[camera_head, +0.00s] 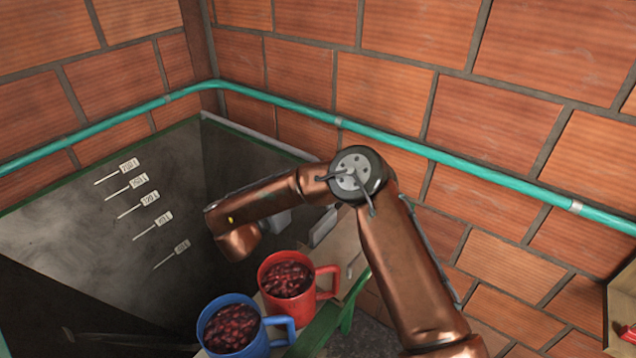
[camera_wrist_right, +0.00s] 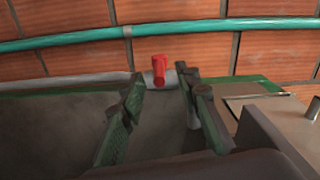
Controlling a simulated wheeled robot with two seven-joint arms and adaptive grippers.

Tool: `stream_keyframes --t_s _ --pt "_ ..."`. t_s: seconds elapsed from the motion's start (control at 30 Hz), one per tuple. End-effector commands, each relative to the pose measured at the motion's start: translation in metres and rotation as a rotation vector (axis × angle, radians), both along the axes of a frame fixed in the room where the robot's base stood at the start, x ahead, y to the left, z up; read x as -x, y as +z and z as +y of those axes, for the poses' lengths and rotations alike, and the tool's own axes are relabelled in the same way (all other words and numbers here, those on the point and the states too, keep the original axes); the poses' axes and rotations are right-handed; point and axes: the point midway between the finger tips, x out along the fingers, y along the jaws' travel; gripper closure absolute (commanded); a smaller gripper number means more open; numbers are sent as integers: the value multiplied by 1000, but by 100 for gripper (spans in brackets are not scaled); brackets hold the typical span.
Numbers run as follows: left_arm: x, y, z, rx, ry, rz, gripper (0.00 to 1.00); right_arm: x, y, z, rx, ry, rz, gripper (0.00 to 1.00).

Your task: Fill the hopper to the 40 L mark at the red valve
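The hopper (camera_head: 60,215) is a deep grey bin at the left of the head view. Its wall carries several slanted marks with small white labels; the lowest label (camera_head: 182,246) is too small to read surely. Its floor is dark, and I cannot make out a fill level. The red valve (camera_wrist_right: 159,68) sits on a grey pipe at the hopper's far rim in the right wrist view. My right gripper (camera_wrist_right: 160,78) is open, its fingers apart on either side of the valve in that view; I cannot tell the remaining distance. My left gripper is out of view.
A red mug (camera_head: 288,302) and a blue mug (camera_head: 268,345), both holding dark red cherries, stand beside the hopper below my right arm. A teal pipe (camera_head: 470,175) runs along the brick walls. A box (camera_head: 619,300) with something red is at the right edge.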

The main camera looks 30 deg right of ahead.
Motion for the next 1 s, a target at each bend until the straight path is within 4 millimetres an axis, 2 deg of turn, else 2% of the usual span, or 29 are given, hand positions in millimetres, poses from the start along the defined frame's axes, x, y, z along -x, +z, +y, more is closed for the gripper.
stream_keyframes --t_s 0.03,0.1,0.27,0.5,0.6,0.8,1.0 --pt "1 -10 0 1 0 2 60 -2 -13 0 0 0 5 70" --pt "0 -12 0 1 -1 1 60 -2 -17 -1 0 -1 7 70" --pt "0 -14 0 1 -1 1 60 -7 -18 -14 -3 -2 7 70" --pt "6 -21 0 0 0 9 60 -21 -18 -52 -4 -5 7 70" --pt "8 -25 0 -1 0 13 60 -26 -20 -60 -5 -2 9 70" --pt "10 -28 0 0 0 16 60 -31 -17 -71 -2 -1 7 70" --pt "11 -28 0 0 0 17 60 -32 -15 -72 0 0 5 70"
